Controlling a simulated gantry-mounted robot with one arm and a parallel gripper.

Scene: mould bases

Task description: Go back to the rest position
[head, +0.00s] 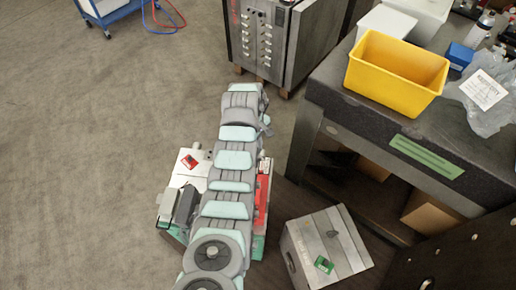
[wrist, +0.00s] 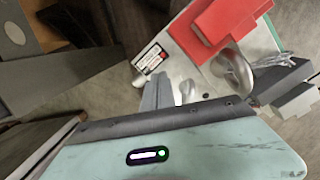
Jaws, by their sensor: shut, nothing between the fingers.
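My arm stretches up the middle of the head view, over the floor. My gripper cannot be made out clearly at its far end there. In the wrist view, two grey fingers of my gripper (wrist: 157,92) lie close together past the edge of my pale housing. They are shut and hold nothing.
A yellow bin (head: 395,82) stands on the dark workbench (head: 345,82) at the right. A grey metal cabinet (head: 262,45) stands at the back. A grey-white box (head: 305,250) is right of my arm. A blue cart (head: 108,14) is far left. The left floor is clear.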

